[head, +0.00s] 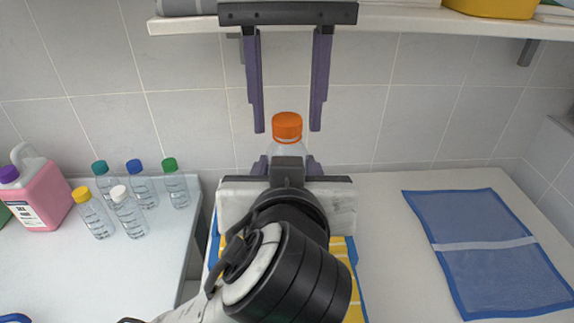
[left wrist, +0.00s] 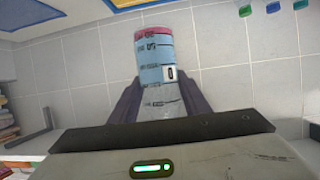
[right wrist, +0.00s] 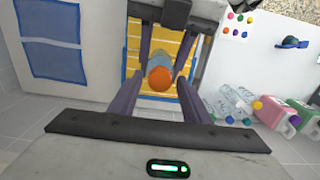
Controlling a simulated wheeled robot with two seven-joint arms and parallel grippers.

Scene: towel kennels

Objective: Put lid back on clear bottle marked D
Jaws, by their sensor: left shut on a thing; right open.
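A clear bottle (head: 286,150) stands upright with an orange lid (head: 287,124) at its top; how tightly the lid sits I cannot tell. In the left wrist view the bottle (left wrist: 158,70) shows a blue band, a pink end and a small white patch with a dark mark that I cannot read surely. My left gripper (head: 287,166) is shut on the bottle's sides. My right gripper (head: 287,126) reaches down from above, open, its purple fingers either side of the lid with gaps. In the right wrist view the orange lid (right wrist: 159,79) lies between those fingers.
Several clear bottles with yellow (head: 98,218), white (head: 128,214) and other coloured caps stand left, beside a pink jug (head: 42,190). A blue mesh mat (head: 485,270) lies right. A yellow striped towel (head: 343,250) lies below my left gripper. A shelf (head: 430,20) runs above.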

